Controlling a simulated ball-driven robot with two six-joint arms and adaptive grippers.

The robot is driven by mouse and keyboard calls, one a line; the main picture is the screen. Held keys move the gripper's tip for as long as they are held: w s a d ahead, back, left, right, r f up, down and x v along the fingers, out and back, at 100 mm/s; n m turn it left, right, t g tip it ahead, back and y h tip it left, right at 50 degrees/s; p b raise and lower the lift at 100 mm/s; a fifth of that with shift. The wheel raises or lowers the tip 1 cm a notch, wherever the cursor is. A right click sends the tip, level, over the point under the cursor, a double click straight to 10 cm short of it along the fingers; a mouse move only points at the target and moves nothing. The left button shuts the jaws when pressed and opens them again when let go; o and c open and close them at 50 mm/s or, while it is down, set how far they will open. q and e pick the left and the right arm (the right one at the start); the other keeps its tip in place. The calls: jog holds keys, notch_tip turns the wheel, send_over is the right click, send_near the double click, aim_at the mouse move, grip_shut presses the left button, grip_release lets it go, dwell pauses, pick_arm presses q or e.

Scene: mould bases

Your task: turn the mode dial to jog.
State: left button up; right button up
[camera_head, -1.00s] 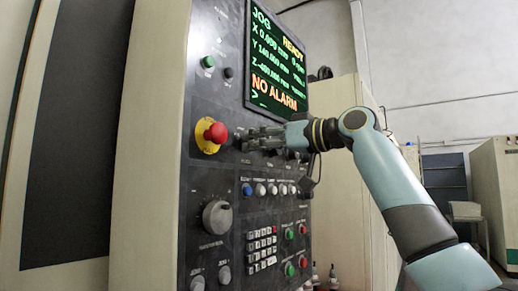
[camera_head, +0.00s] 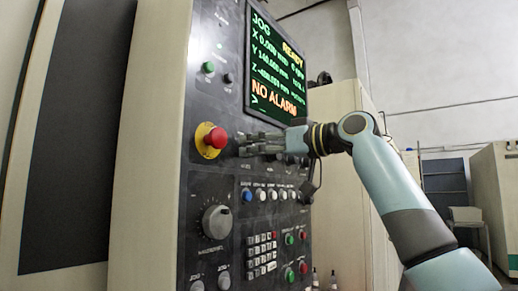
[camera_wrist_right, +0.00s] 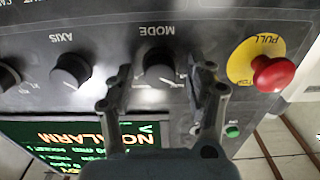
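The mode dial (camera_wrist_right: 160,67) is a black knob under the label MODE, upside down in the right wrist view. My right gripper (camera_wrist_right: 161,78) is open, with one finger on each side of the dial; I cannot tell whether they touch it. In the head view my right gripper (camera_head: 243,145) is close to the panel beside the red emergency stop, and its fingers hide the dial there. The screen (camera_head: 277,62) reads JOG, READY and NO ALARM. My left gripper is not in view.
The red emergency stop (camera_head: 215,138) on its yellow base is close to the right gripper. The axis dial (camera_wrist_right: 70,70) sits on the other side of the mode dial. A large rotary knob (camera_head: 216,222), buttons and a keypad (camera_head: 262,255) are lower on the panel.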

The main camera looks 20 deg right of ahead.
jog(key=v, duration=1.2)
jog(key=shift+f, duration=0.1)
